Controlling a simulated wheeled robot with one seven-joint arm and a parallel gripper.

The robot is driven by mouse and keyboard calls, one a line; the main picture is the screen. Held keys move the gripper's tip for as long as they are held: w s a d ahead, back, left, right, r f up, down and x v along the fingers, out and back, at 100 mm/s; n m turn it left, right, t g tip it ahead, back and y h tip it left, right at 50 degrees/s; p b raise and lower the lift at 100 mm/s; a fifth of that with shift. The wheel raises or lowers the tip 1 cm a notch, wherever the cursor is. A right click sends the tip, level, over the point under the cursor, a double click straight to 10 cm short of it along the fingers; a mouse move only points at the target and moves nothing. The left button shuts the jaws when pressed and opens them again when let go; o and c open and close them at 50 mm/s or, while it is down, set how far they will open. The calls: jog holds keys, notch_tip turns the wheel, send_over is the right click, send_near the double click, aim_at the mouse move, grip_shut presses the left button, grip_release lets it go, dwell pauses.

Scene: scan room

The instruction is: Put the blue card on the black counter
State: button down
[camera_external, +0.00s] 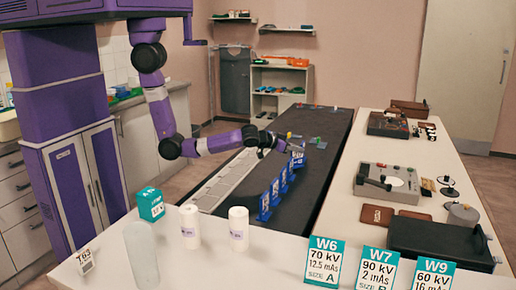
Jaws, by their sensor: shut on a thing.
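My gripper (285,147) reaches in from the left over the black counter (312,190), with its jaws shut. At its tips is a blue card (297,159), the farthest of a row of blue cards. The jaws look closed on this card, but the contact is small in this view. I cannot tell whether its lower edge touches the counter. Other upright blue cards (264,206) stand nearer, along the counter's middle.
White panels (222,182) line the counter's left side. Small coloured items (317,141) lie beyond the gripper. A white table (350,215) with grey devices (388,182) borders the right. White cylinders (239,228) and numbered signs (323,262) stand in front.

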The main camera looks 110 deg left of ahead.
jog(key=shift+f+b, duration=0.55)
jog(key=c, duration=1.4)
grip_release()
